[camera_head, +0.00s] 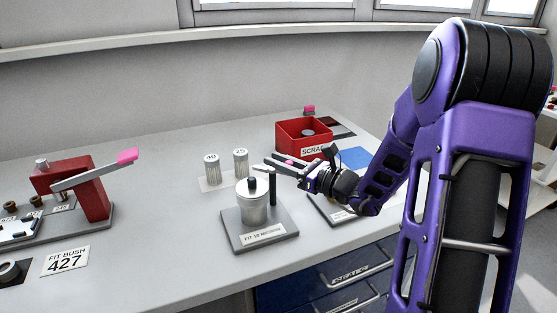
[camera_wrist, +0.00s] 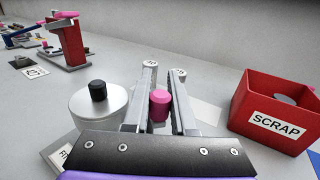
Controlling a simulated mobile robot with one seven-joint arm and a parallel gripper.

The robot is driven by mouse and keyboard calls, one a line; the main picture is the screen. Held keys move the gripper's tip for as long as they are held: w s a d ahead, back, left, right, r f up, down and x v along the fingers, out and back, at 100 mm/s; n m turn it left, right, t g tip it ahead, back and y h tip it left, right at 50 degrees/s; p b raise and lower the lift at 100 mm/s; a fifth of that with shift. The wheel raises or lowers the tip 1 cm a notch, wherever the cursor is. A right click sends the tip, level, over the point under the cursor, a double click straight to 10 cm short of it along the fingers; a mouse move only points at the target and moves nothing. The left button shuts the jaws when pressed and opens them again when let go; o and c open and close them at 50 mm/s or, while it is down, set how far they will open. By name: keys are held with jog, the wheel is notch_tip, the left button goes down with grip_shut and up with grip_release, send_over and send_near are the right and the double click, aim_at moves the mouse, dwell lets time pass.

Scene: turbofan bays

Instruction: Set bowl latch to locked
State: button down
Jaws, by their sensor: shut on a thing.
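The bowl is a silver metal cylinder (camera_head: 252,206) with a black knob on its lid, standing on a grey base plate (camera_head: 238,243) with a printed label. It also shows at the left in the wrist view (camera_wrist: 84,112). A dark upright post (camera_head: 273,188) stands on the plate just right of the bowl. My gripper (camera_head: 268,162) is beside the top of this post, its fingers pointing left. In the wrist view a pink knob (camera_wrist: 159,104), apparently the latch handle, sits between the fingers of my gripper (camera_wrist: 164,72), which is shut on it. The lever below the knob is hidden.
A red SCRAP bin (camera_head: 303,138) stands close behind my gripper. Two numbered silver cylinders (camera_head: 226,165) stand behind the bowl. A red press with a pink-ended lever (camera_head: 90,180) is at the left. The bench between press and bowl is clear.

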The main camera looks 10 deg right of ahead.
jog(key=shift+w+a+n+g+y+p, duration=0.15)
jog(key=shift+n+g+y+p, duration=0.85)
jog(key=shift+n+g, duration=0.75)
jog(key=shift+w+n+g+y+p, duration=0.2)
jog(key=shift+n+g+y+p, duration=0.9)
jog(key=shift+g, duration=1.2)
jog(key=shift+w+a+n+g+y+p, duration=0.15)
jog(key=shift+n+g+y+p, duration=0.7)
jog(key=shift+n+g, duration=0.95)
jog(key=shift+d+g, duration=0.1)
jog(key=shift+g, duration=0.25)
jog(key=c, duration=0.7)
grip_release()
jog(key=shift+c, duration=0.2)
jog(key=d, duration=1.7)
jog(key=shift+s+d, duration=0.2)
jog(key=shift+s, duration=0.2)
